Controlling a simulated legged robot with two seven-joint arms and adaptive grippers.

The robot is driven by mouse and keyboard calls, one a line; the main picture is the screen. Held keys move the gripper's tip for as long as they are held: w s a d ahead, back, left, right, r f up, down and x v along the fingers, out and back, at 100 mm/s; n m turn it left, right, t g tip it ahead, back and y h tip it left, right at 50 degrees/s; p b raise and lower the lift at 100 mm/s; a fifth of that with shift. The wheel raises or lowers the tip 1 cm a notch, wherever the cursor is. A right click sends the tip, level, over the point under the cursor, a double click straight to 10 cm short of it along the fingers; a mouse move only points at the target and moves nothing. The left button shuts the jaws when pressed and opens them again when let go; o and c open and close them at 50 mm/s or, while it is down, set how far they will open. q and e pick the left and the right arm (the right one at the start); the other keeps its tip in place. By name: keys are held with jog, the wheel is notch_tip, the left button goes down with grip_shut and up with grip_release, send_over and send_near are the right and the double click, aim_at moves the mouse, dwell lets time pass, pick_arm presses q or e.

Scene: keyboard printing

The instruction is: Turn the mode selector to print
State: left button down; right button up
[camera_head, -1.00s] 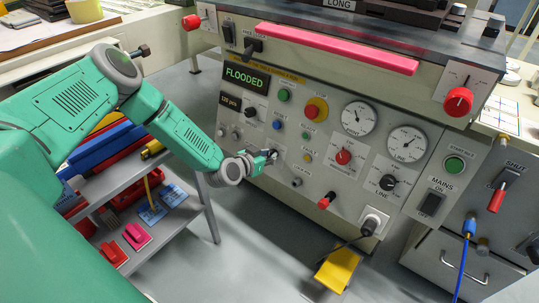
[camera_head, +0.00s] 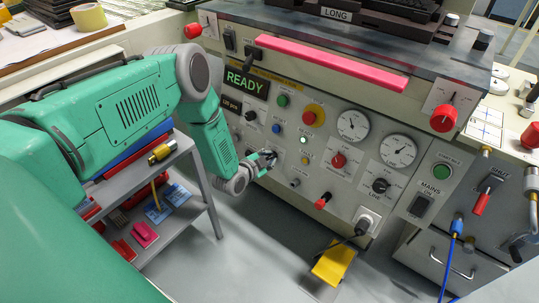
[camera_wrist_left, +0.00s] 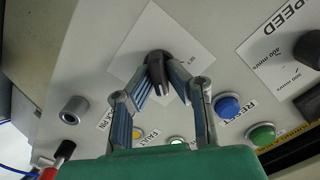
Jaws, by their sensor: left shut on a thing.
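My left gripper (camera_head: 267,159) is at the lower left of the grey control panel (camera_head: 340,190). In the left wrist view my left gripper (camera_wrist_left: 160,68) has its two fingers closed around a black knob (camera_wrist_left: 157,76) on a white label plate (camera_wrist_left: 185,45). The knob sits where a mode selector could be, but its label is too small and partly covered to read. Its pointer direction is hard to tell. The green display (camera_head: 245,82) reads READY. My right gripper is not in view.
Near the gripper are a blue RESET button (camera_wrist_left: 228,106), a green button (camera_wrist_left: 262,136) and a silver lock (camera_wrist_left: 73,109). A red knob (camera_head: 338,160) and a black LINE knob (camera_head: 381,185) lie to the right. A grey shelf cart (camera_head: 150,180) stands left below my arm.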

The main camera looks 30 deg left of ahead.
pick_arm(q)
jog(key=shift+w+d+r+m, duration=0.1)
jog(key=shift+w+d+m, duration=0.05)
jog(key=shift+m, duration=0.45)
jog(key=c, duration=1.6)
grip_release()
jog(key=v, duration=1.2)
jog(key=shift+f, duration=0.25)
